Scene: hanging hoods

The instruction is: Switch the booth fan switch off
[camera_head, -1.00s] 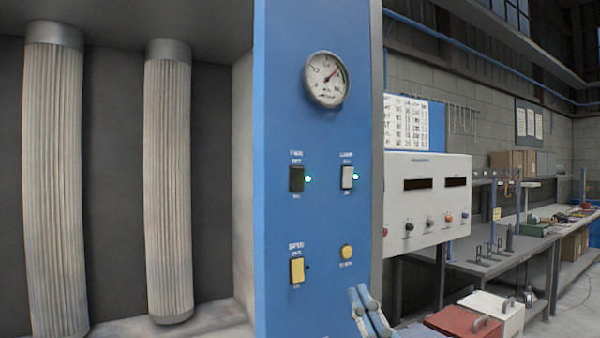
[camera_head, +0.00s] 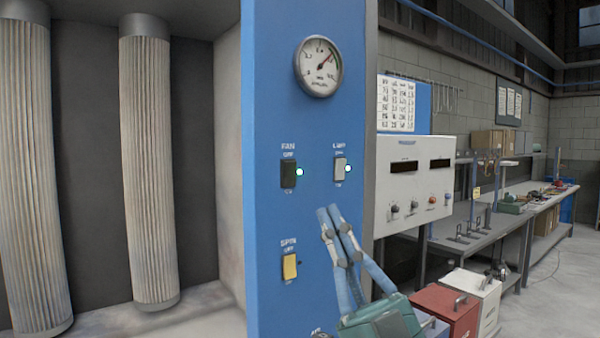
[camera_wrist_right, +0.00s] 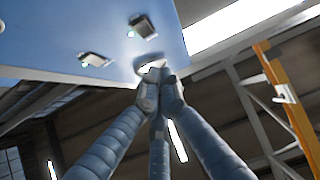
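The fan switch (camera_head: 288,174) is a dark rocker on the blue panel (camera_head: 268,110), under the label FAN OFF. A lit green lamp (camera_head: 299,172) is at its right. My right gripper (camera_head: 327,211) is below and to the right of the fan switch, its fingers together and pointing up, with nothing seen between them. In the wrist view the fingertips (camera_wrist_right: 158,76) meet in front of the panel (camera_wrist_right: 60,30). Two rockers show there, but I cannot tell which is the fan's. Whether the fingers touch the panel is unclear. My left gripper is not in view.
A white lamp switch (camera_head: 340,169) with a lit lamp is right of the fan switch. A yellow spin switch (camera_head: 290,266) is below it. A gauge (camera_head: 318,66) is above. Pleated filters (camera_head: 148,160) stand left; a red box (camera_head: 446,310) and workbench (camera_head: 480,235) are right.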

